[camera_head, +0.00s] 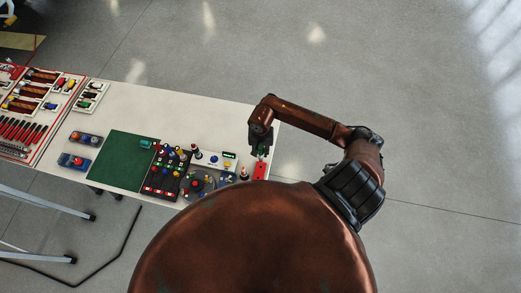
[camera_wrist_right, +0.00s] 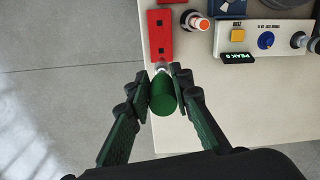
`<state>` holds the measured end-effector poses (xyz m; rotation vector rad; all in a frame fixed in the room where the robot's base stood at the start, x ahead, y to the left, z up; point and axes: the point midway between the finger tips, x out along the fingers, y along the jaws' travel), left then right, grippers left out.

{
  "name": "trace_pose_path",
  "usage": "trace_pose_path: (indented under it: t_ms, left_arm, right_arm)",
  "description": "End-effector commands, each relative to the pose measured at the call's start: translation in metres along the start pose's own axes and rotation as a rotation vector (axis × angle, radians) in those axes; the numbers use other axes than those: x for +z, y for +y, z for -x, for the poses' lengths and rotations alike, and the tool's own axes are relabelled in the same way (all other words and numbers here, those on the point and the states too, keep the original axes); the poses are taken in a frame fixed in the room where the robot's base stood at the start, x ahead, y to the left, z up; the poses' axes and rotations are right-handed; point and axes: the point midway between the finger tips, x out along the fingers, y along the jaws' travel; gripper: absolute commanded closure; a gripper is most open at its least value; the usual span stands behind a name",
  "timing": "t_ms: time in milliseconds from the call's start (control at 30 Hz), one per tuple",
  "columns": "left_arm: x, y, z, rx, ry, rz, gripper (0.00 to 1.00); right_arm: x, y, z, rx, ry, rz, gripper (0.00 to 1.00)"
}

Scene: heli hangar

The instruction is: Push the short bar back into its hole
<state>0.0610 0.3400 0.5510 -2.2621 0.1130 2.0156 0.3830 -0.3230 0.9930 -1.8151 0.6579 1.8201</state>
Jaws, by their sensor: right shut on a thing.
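A red block (camera_wrist_right: 160,40) with small dark holes lies near the table's edge; in the head view it shows as a red strip (camera_head: 260,170) just below my right gripper (camera_head: 262,152). In the right wrist view my right gripper (camera_wrist_right: 161,82) is shut on a green cylinder (camera_wrist_right: 163,98), perhaps the short bar's handle. A pale end of it points at the red block's near end. I cannot tell whether that end touches the block or is inside a hole. My left gripper is not in view.
An orange-and-white knob (camera_wrist_right: 197,22) stands close beside the red block. A grey panel (camera_wrist_right: 275,38) with a blue button and a yellow square is beyond it. A green mat (camera_head: 120,160) and several coloured controls cover the table (camera_head: 190,105) further left.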

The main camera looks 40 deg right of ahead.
Motion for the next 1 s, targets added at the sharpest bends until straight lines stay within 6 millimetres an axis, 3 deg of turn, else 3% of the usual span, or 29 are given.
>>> trace_pose_path:
  t_ms: [267,600,1000]
  left_arm:
    - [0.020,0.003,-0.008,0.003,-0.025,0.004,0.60]
    - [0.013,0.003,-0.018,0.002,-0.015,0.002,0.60]
    - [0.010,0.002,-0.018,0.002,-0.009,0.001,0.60]
  right_arm:
    - [0.001,0.000,-0.018,0.000,-0.002,0.000,1.00]
    - [0.001,0.000,-0.042,0.000,0.000,0.002,1.00]
    - [0.000,0.000,-0.043,0.000,0.000,0.003,1.00]
